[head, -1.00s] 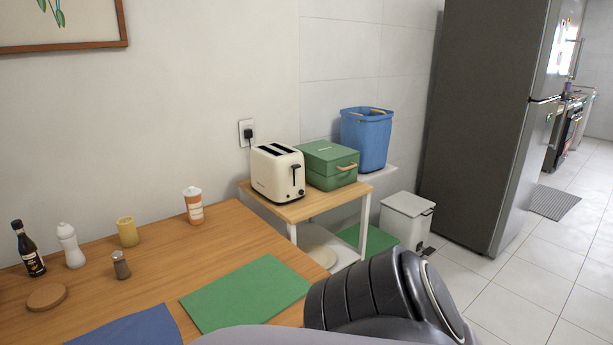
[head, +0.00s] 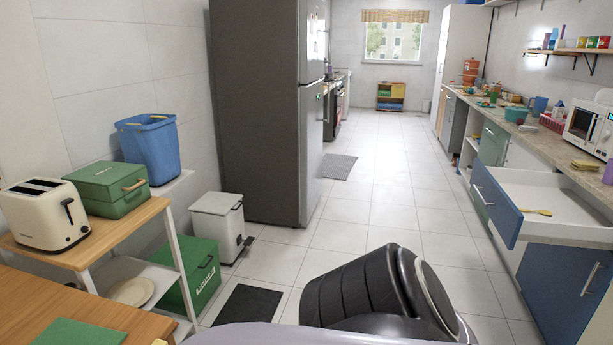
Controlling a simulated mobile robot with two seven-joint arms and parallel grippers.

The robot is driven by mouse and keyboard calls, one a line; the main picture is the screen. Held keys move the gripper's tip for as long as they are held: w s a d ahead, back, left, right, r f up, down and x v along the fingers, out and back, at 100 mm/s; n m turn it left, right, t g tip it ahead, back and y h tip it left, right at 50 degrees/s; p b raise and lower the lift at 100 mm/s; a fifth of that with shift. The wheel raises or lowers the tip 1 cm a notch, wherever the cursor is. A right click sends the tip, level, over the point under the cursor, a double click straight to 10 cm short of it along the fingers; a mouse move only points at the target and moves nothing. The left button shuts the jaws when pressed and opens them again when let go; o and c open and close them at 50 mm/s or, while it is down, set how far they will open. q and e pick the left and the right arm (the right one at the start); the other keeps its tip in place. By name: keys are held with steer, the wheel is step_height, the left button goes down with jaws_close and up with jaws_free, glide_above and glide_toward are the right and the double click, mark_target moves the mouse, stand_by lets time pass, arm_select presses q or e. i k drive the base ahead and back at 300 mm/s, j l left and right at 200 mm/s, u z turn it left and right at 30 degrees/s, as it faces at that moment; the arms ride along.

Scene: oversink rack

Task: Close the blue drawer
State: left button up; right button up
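The blue drawer (head: 497,208) stands pulled out from the counter on the right side of the head view. Its blue front faces left into the aisle and has a pale bar handle. Its white inside shows, with a small yellow utensil (head: 537,212) lying in it. One dark link of my own arm shows at the bottom middle, well to the left of the drawer. Neither of my grippers is in view.
A blue lower cabinet (head: 562,290) sits under the drawer. The counter (head: 545,143) holds a microwave (head: 590,130). The fridge (head: 262,110), a toaster shelf (head: 85,250) and a white bin (head: 217,225) stand on the left.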

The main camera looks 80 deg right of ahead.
mark_target(579, 218)
steer(key=z, duration=3.65)
steer(key=i+j+z, duration=0.25)
steer(key=i+z, duration=0.15)
steer(key=i, duration=0.45)
steer(key=i+j+z, duration=0.35)
steer(key=i+j, duration=0.2)
steer(key=i, duration=0.2)
steer(key=i+j+z, duration=0.4)
steer(key=i+j, duration=0.3)
